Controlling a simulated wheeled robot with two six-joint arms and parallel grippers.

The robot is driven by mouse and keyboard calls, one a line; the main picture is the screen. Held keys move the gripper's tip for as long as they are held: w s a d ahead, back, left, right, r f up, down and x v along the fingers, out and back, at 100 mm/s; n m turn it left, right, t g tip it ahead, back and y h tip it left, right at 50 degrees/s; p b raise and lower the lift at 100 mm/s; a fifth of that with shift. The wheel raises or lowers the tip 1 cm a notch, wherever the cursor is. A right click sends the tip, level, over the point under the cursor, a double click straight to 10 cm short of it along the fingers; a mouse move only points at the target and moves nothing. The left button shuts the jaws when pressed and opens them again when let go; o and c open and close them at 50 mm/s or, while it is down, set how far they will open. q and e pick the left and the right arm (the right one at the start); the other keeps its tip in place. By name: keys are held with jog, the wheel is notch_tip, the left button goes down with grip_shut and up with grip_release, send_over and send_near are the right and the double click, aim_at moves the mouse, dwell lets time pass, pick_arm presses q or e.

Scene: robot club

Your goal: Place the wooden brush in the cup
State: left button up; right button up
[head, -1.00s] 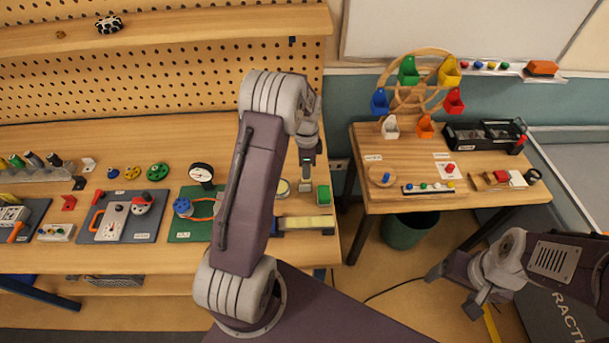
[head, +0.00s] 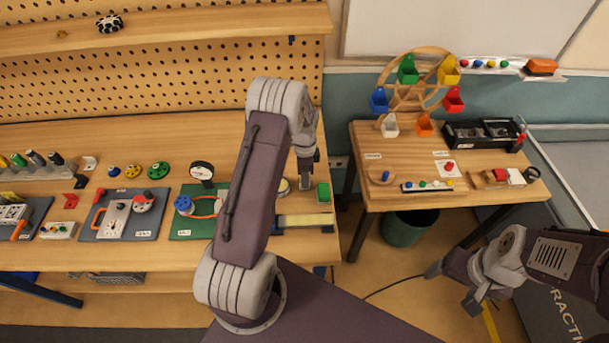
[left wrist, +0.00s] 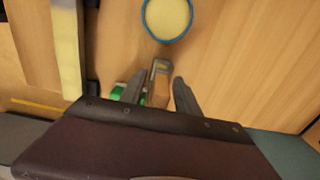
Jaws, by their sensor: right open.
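My left gripper (head: 305,180) is low over the right end of the long bench. In the left wrist view its two fingers (left wrist: 160,88) are apart, with a small wooden piece with a grey end, which looks like the brush (left wrist: 159,84), between them. I see no clear grip on it. A round blue-rimmed thing with a pale yellow inside (left wrist: 168,18) is just beyond the fingertips; it also shows in the head view (head: 283,187). I cannot tell whether it is the cup. My right gripper (head: 474,304) is open and empty, away from the bench.
A green block (head: 323,193) stands right beside the left gripper. A pale yellow strip (head: 305,221) lies in front. A separate table (head: 400,196) with a toy wheel (head: 410,98) stands right, across a gap.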

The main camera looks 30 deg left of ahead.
pick_arm(q)
jog(key=shift+r, duration=0.35)
notch_tip(320, 180, up, 12)
jog(key=shift+f+b, duration=0.15)
jog(key=shift+b, duration=0.5)
jog(key=s+d+n, duration=0.5)
jog(key=s+n, duration=0.1)
jog(key=s, duration=0.3)
jog(key=s+d+n+t, duration=0.1)
jog(key=s+d+n, duration=0.4)
jog(key=s, duration=0.4)
jog(key=shift+s+d+f+n, duration=0.15)
jog(key=shift+d+f+n, duration=0.3)
jog(key=shift+d, duration=0.1)
jog(key=shift+s, duration=0.1)
